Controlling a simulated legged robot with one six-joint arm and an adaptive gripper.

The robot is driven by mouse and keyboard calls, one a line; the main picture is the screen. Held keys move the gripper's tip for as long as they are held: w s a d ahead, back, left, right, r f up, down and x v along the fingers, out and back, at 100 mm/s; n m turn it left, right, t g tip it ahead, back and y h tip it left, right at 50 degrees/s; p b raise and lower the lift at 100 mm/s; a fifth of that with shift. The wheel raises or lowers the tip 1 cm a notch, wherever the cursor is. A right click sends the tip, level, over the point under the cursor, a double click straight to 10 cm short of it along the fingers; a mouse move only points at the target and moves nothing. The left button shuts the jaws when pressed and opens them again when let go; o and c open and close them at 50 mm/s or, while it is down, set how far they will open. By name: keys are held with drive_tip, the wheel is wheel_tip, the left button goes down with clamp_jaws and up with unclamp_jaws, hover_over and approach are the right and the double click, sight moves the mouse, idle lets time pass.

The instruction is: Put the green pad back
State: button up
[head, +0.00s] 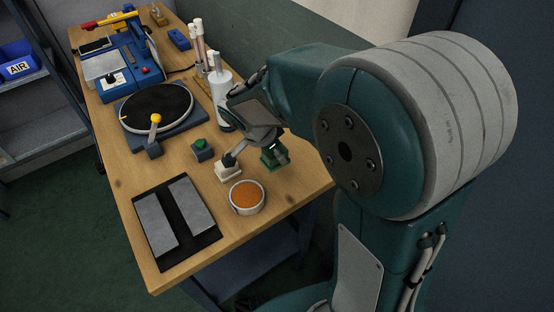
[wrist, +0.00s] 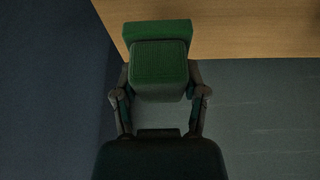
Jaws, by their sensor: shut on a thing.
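The green pad (wrist: 158,68) fills the upper middle of the wrist view, a block with a wider part behind a ribbed nearer part. My gripper (wrist: 159,98) has one finger on each side of it and is shut on it. In the head view the green pad (head: 274,157) shows below my wrist, near the table's right edge, partly covered by my gripper (head: 262,150). I cannot tell whether it touches the table.
A pale block (head: 229,173) stands left of the pad. A round dish of orange grains (head: 246,197), a dark box with a green button (head: 203,149), a black mat with two grey plates (head: 205,238) and a black turntable (head: 157,105) share the wooden table (head: 128,186). A white bottle (head: 221,90) stands behind.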

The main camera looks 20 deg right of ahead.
drive_tip(key=w+f, duration=0.1)
drive_tip(key=w+d+f, duration=0.1)
drive_tip(key=f, duration=0.1)
drive_tip(key=w+f, duration=0.1)
drive_tip(key=f, duration=0.1)
drive_tip(key=shift+w+d, duration=0.25)
drive_tip(key=shift+w, duration=0.05)
drive_tip(key=shift+w+f, duration=0.15)
drive_tip(key=shift+f, duration=1.55)
drive_tip(key=shift+f, duration=0.1)
drive_tip(key=o, duration=1.1)
